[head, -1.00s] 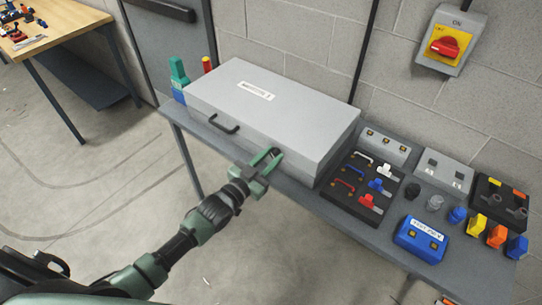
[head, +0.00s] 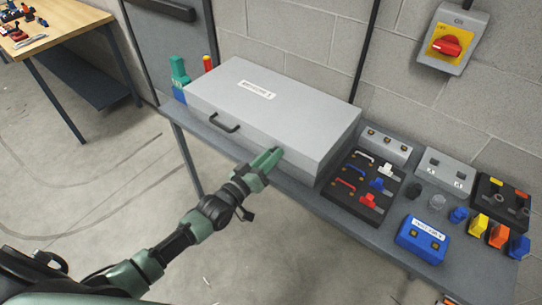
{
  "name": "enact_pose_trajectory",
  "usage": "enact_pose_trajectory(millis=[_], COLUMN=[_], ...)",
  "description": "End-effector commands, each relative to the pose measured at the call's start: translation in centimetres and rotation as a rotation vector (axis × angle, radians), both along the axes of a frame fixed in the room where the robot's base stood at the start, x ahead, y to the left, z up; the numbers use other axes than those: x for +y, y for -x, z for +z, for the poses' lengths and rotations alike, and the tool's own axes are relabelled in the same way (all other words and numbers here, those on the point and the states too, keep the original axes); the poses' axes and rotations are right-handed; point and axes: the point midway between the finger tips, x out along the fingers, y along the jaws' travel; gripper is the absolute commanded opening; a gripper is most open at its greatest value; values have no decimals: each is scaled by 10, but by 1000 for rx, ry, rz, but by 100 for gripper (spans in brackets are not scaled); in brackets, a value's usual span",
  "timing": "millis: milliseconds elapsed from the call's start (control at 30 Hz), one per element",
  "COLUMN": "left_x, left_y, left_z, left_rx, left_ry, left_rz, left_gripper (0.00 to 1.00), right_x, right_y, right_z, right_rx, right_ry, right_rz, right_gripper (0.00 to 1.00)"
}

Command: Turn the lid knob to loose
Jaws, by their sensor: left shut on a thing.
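The grey box with its closed lid (head: 270,107) lies on the bench and has a white label on top and a black handle (head: 225,123) on its front. My left gripper (head: 274,156) is at the right part of the box's front face. Its green fingers are shut on the lid knob, which they almost wholly hide. How far the knob is turned cannot be seen. My right gripper is not in view.
On the bench (head: 374,233) to the right are a black switch board (head: 348,204), grey socket boxes, a blue key box (head: 422,240) and several coloured padlocks. A red rotary switch (head: 447,46) is on the wall. The floor in front is clear.

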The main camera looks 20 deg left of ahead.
Motion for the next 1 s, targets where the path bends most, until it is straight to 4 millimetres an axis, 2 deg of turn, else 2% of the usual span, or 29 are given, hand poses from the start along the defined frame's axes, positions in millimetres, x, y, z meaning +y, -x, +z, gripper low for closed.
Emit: enact_pose_trajectory(millis=[567, 600, 667, 1000], left_x=[0, 0, 0, 1], left_y=[0, 0, 0, 2], left_z=[0, 0, 0, -1], left_rx=[12, 12, 12, 12], left_ry=[30, 29, 29, 29], left_rz=[0, 0, 0, 0], left_gripper=[0, 34, 48, 48], right_x=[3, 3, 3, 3], right_y=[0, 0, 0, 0], right_z=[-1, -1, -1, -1], right_rx=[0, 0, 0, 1], right_ry=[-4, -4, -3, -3], right_rz=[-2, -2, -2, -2], right_gripper=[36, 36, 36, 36])
